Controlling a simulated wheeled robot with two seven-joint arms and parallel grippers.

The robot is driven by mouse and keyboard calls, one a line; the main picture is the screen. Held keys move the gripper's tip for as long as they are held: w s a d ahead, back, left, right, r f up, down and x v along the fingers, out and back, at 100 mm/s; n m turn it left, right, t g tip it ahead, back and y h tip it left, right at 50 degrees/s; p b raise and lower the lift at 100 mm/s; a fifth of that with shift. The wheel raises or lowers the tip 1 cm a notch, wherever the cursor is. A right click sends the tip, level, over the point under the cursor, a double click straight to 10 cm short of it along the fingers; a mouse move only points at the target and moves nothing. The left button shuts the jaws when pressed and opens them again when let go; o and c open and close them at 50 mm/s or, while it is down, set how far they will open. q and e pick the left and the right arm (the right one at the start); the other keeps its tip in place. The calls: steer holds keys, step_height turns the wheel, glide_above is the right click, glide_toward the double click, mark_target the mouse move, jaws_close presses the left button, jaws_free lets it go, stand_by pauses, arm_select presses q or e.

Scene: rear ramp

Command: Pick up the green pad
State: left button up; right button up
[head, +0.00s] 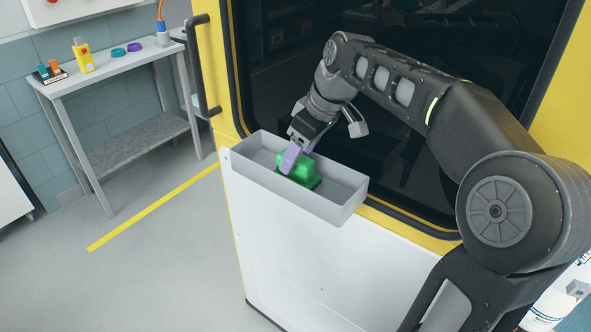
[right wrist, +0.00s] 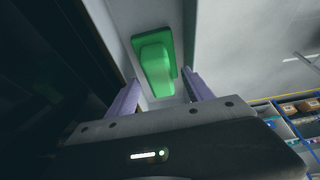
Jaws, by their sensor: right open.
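The green pad (head: 299,171) sits in a shallow grey tray (head: 343,196) on the yellow-framed machine. It looks like a raised block or handle on a flat green base. My right gripper (head: 296,158) reaches down over the tray, its purple fingers at the pad and partly hiding it. In the right wrist view the pad (right wrist: 156,66) shows between and beyond the two open fingers (right wrist: 160,92), with gaps on both sides. I cannot tell whether either finger touches it. My left gripper is out of view.
The tray's raised walls surround the pad closely. A dark window (head: 400,130) and yellow frame (head: 215,70) stand behind, with a black handle (head: 203,75) at left. A grey bench (head: 110,70) with small items stands at left. The floor between is clear.

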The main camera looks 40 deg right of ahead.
steer(key=shift+x, duration=1.25)
steer(key=shift+c, duration=0.2)
jaws_close()
